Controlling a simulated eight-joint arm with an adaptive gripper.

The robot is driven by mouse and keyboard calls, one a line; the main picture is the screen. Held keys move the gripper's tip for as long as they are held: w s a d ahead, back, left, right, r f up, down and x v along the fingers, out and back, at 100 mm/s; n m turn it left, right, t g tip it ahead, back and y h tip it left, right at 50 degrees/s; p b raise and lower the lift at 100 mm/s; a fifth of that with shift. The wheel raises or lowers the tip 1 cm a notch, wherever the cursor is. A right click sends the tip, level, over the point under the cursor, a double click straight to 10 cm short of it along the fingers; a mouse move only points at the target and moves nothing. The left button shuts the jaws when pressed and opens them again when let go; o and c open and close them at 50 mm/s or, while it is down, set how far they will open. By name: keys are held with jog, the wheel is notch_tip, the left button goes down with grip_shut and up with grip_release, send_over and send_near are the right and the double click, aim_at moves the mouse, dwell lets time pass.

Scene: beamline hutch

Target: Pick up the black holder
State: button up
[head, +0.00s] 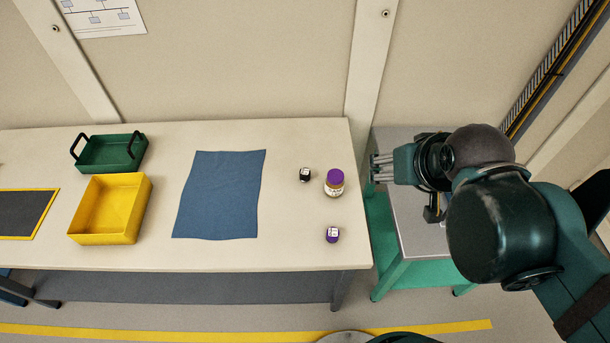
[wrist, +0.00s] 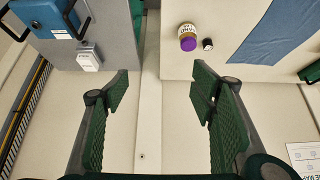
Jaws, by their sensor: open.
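The black holder (head: 305,175) is a small black block with a white label on top. It stands on the white table, left of a purple-capped jar (head: 333,183) in the head view. In the wrist view the small black holder (wrist: 207,44) shows just right of the jar (wrist: 187,40). My gripper (head: 376,168) is off the table's right edge, right of the jar and apart from the holder. In the wrist view my gripper (wrist: 160,82) has its two green fingers spread wide with nothing between them.
A small purple block (head: 332,235) with a white label stands nearer the front edge. A blue cloth (head: 221,195) lies left of the holder. Farther left are a yellow bin (head: 110,209) and a green tray (head: 112,153). A blue case (wrist: 45,17) sits on the grey side table.

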jog(key=c, duration=0.4)
jog(key=n+g, duration=0.7)
jog(key=n, duration=1.7)
send_over(306, 172)
notch_tip(306, 172, down, 23)
jog(key=shift+d+f+b, duration=0.1)
jog(key=shift+b, duration=0.2)
jog(key=shift+w+a+f, duration=0.1)
jog(key=shift+a+f, duration=0.1)
jog(key=shift+f, duration=0.2)
